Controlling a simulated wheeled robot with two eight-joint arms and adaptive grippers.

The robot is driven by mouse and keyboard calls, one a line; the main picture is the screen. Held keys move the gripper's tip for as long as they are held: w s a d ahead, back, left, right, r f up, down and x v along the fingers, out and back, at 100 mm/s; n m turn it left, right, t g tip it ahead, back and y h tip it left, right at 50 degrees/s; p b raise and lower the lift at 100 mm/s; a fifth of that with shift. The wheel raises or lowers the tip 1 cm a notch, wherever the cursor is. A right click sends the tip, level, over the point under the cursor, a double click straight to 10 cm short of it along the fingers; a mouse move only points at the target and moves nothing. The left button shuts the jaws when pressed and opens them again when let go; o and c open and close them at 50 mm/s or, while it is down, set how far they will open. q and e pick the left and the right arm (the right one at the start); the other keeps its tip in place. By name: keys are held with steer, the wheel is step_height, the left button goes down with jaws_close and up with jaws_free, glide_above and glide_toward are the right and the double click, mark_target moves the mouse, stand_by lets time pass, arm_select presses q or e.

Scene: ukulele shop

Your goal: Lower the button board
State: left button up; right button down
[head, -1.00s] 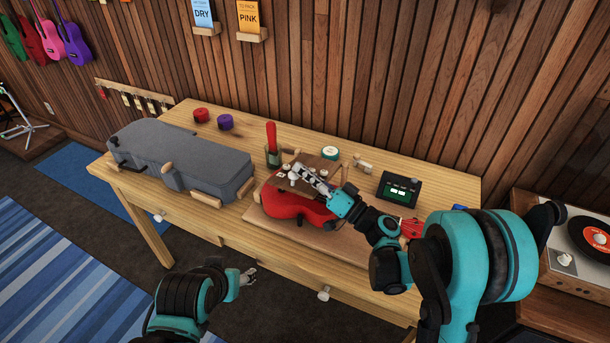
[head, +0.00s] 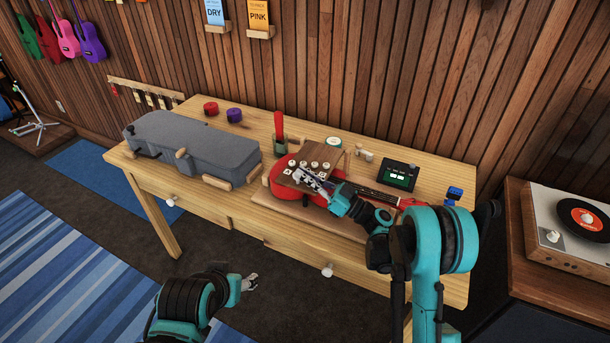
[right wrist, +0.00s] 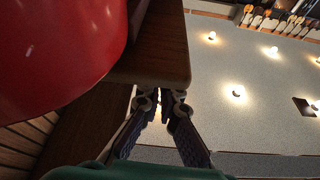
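The button board (head: 325,156), a brown wooden board with several white knobs, is over the red ukulele (head: 281,190) on the table. Whether it rests on the body or stands slightly above it, I cannot tell. My right gripper (head: 303,175) is at the board's front part and covers some of it. In the right wrist view, its fingertips (right wrist: 163,96) are close together at the edge of a brown wooden piece (right wrist: 165,55), with the red body (right wrist: 60,55) beside it. I see nothing held between them. My left gripper (head: 251,282) is away from the board, in front of the table; its fingers are too small to judge.
A grey case (head: 190,145) lies on the table's left. A green holder with a red handle (head: 279,125), red and purple rolls (head: 234,115), a white-topped round tin (head: 334,142) and a dark device with a green display (head: 397,176) stand behind. A record player (head: 570,220) is at the right.

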steer(key=shift+f, duration=0.25)
steer(key=shift+r+p, duration=0.3)
steer(key=shift+r, duration=0.2)
step_height(320, 180, up, 4)
steer(key=shift+w+f+p, duration=0.1)
steer(key=shift+f+p, duration=0.15)
steer(key=shift+p, duration=0.75)
steer(key=p+v, duration=0.2)
steer(key=v, duration=0.7)
steer(key=s+a+r+m+g+h, duration=0.1)
steer(key=s+r+m+g+h, duration=0.2)
steer(key=s+m+h, duration=0.45)
steer(key=s+d+f+m+h, duration=0.1)
steer(key=s+d+m+h, duration=0.1)
steer(key=s+d+h, duration=0.4)
steer(key=s+d+f+m+t+h, duration=0.1)
steer(key=s+d+h, duration=0.5)
steer(key=s, duration=0.8)
steer(key=d+f+m, duration=0.1)
steer(key=d, duration=0.1)
steer(key=shift+s+d, duration=0.25)
steer(key=shift+d, duration=0.1)
